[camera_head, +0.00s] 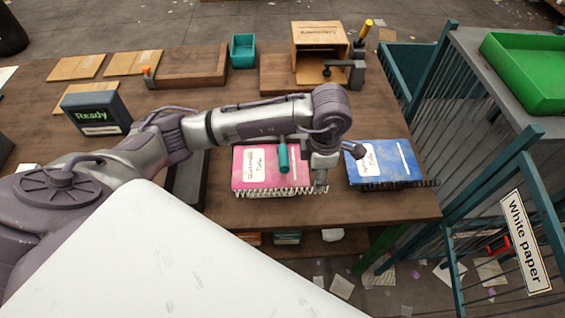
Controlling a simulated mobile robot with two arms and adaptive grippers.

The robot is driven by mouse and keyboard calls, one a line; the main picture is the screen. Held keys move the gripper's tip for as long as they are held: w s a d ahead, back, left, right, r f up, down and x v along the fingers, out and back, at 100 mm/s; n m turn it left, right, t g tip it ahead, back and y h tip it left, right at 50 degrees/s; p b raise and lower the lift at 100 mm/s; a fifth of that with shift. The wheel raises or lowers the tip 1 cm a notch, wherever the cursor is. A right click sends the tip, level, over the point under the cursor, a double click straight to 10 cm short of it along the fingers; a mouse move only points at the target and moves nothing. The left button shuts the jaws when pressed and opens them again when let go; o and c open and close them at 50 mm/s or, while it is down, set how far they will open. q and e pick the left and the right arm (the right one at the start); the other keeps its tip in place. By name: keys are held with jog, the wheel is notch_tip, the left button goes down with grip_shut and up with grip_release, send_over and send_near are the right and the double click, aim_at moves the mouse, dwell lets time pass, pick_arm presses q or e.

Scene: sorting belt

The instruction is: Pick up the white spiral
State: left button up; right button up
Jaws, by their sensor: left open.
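The white spiral (265,193) runs along the near edge of a pink notebook (262,158) that lies flat on the brown table. A blue notebook (400,160) with a dark spiral (408,184) lies to its right. My left gripper (320,185) points down at the right end of the pink notebook, close to the end of the white spiral. It is open; I cannot tell whether it touches the spiral. My right gripper is not in view.
A teal cylinder (283,156) shows over the pink notebook. A "Ready" display (97,111) stands at left. A wooden box (320,50), teal bin (243,50) and cardboard pieces (133,62) are at the back. A railing, a green tray (530,75) and a "White paper" sign (525,242) are at right.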

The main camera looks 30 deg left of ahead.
pick_arm(q)
jog(key=shift+s+d+f+p, duration=0.15)
jog(key=shift+d+f+p, duration=0.05)
jog(key=shift+f+p, duration=0.6)
notch_tip(320, 180, down, 3)
jog(key=shift+r, duration=0.2)
jog(key=shift+f, duration=0.4)
jog(key=shift+c, duration=0.2)
jog(key=c, duration=0.8)
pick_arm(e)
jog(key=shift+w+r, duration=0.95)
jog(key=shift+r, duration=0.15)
